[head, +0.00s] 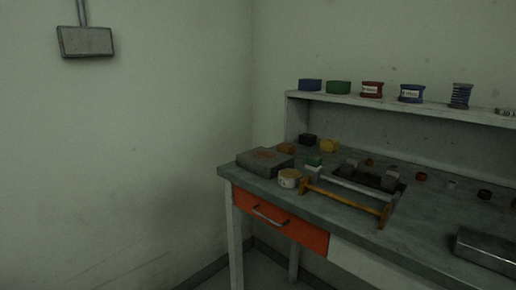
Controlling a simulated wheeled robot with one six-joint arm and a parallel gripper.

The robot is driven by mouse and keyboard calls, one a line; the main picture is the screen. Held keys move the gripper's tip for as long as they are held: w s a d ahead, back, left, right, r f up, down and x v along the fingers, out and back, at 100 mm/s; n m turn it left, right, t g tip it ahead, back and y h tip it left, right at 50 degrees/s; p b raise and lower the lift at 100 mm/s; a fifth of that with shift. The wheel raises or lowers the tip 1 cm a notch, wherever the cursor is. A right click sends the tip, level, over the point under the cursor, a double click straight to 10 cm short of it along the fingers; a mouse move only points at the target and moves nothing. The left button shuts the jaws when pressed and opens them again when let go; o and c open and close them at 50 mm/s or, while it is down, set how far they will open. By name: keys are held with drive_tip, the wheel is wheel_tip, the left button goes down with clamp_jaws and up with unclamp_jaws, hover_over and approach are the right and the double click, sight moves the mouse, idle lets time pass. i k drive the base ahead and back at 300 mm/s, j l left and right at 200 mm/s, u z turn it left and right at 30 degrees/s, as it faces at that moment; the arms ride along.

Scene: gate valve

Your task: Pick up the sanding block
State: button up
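Several small blocks sit at the left back of the workbench, and I cannot tell for certain which is the sanding block. They are a yellow block (329,146), an orange-brown block (286,149) and a dark block (308,139). A small green-topped block (313,161) sits nearer, behind a round cream tin (289,178). All are small and dim in the head view. My gripper is not in view.
The workbench (345,220) has an orange drawer (280,224). A grey box (265,161) lies at its left end. An orange-barred frame (345,200) lies near the front edge, and a metal case (487,247) at right. A shelf (420,106) holds spools.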

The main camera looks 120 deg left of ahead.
sight(289, 149)
drive_tip(key=u, duration=3.5)
